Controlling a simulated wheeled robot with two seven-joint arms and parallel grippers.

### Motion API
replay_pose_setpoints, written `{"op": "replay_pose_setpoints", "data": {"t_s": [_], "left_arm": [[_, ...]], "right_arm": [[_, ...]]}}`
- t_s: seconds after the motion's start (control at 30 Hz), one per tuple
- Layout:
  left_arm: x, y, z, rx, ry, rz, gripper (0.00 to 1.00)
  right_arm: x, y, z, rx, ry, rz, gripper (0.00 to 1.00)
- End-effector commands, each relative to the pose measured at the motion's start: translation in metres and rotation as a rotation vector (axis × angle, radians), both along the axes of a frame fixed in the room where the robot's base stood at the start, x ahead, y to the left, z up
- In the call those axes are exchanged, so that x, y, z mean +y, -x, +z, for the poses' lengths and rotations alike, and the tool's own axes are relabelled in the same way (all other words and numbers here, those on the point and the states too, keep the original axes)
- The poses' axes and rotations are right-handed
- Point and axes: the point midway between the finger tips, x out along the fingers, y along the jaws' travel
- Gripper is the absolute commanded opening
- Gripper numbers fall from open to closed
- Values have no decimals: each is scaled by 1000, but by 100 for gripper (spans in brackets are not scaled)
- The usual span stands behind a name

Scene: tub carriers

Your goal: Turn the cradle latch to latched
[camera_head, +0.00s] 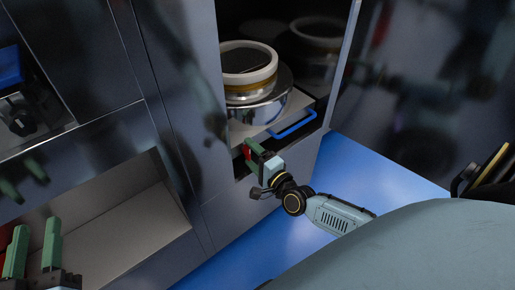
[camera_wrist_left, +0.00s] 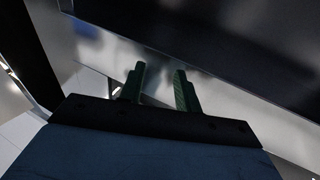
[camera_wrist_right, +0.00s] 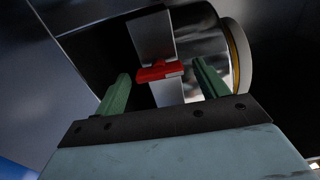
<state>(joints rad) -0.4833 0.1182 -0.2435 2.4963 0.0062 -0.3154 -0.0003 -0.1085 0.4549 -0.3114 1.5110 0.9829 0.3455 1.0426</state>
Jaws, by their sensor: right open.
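The red cradle latch (camera_wrist_right: 160,72) shows in the right wrist view on a pale upright strip, between my two green fingers. In the head view only a small red patch of the latch (camera_head: 247,152) shows beside my right gripper (camera_head: 257,151). My right gripper (camera_wrist_right: 160,78) is open, with a finger on either side of the latch and gaps visible. I cannot tell which way the latch points. My left gripper (camera_head: 36,226) is at the lower left of the head view, open and empty; its parted fingers also show in the left wrist view (camera_wrist_left: 160,78).
A steel tub with a pale-rimmed lid (camera_head: 249,62) stands in the open cabinet bay behind the latch. A blue handle (camera_head: 292,126) is at the shelf front. Metal cabinet walls (camera_head: 180,90) flank the bay. Blue floor (camera_head: 375,175) is clear at right.

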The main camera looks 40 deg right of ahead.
Motion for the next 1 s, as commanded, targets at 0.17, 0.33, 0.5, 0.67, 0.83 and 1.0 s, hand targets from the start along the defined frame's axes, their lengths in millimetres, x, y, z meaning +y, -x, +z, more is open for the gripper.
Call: {"op": "replay_pose_setpoints", "data": {"t_s": [0.17,0.33,0.5,0.67,0.83,1.0], "left_arm": [[3,-1,-12,77,-24,7,33],[9,1,-37,234,-71,19,33],[17,10,-67,413,-121,31,33],[26,23,-92,578,-167,44,33],[35,39,-113,726,-204,55,33],[41,51,-125,817,-227,62,33]], "right_arm": [[-1,12,0,2,2,0,73],[-3,35,1,4,2,1,73],[-5,62,1,4,2,1,73],[-7,89,1,5,0,1,73],[-9,113,1,4,1,2,73],[-10,128,0,3,-1,1,73]]}}
